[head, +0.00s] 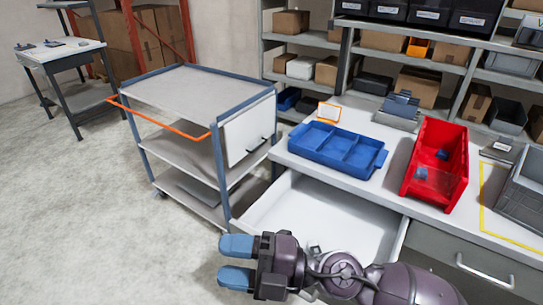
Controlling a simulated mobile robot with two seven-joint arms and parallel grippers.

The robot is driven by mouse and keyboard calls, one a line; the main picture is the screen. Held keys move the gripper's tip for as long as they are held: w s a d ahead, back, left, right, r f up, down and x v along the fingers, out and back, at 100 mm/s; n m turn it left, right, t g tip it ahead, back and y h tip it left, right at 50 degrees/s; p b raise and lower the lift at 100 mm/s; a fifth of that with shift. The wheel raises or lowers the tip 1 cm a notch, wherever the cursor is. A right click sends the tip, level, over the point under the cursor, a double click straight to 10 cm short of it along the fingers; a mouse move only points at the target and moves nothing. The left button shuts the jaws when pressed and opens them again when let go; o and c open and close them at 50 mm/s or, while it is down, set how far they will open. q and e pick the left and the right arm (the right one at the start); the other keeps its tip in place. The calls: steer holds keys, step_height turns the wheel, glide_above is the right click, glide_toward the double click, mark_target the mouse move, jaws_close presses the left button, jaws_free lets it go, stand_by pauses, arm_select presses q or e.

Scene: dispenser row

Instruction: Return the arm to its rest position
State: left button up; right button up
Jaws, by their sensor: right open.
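My right gripper (236,261) is in the lower middle of the head view, with its two blue fingertips pointing left. The fingers are apart and nothing is between them. My right arm comes in from the lower right and passes in front of an open white drawer (290,205) below the worktop. The gripper is over the floor side, left of the drawer. My left gripper is not in view.
A blue divided tray (322,146) and a red bin (437,160) holding small blue items stand on the worktop. A grey bin (522,195) is at right. A trolley (190,95) with an orange handle stands left of the drawer. Floor at left is clear.

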steer(key=w+d+r+m+t+h, duration=0.25)
steer(key=w+d+m+t, duration=0.2)
steer(key=m+t, duration=0.35)
steer(key=w+d+r+m+t+h, duration=0.2)
steer(key=w+d+m+t+h, duration=0.15)
steer(key=d+m+t, duration=0.4)
steer(key=d+f+m+h, duration=0.6)
steer(key=d+m+h, duration=0.3)
steer(key=m+h, duration=0.2)
steer(key=s+d+f+m+g+h, duration=0.4)
steer(key=s+d+f+g, duration=0.1)
steer(key=d+f, duration=0.35)
steer(key=s+d+f+m+g+y, duration=0.1)
steer(key=s+d+f+g, duration=0.1)
steer(key=s+f+g, duration=0.35)
steer(key=s+d+f+g, duration=0.2)
steer(key=s+f+g, duration=0.1)
steer(key=s, duration=0.6)
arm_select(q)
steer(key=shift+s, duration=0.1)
arm_select(e)
steer(key=w+f+t, duration=0.7)
steer(key=f+t, duration=0.1)
steer(key=f, duration=0.1)
steer(key=shift+w+f+y, duration=0.25)
steer(key=shift+f+y, duration=0.05)
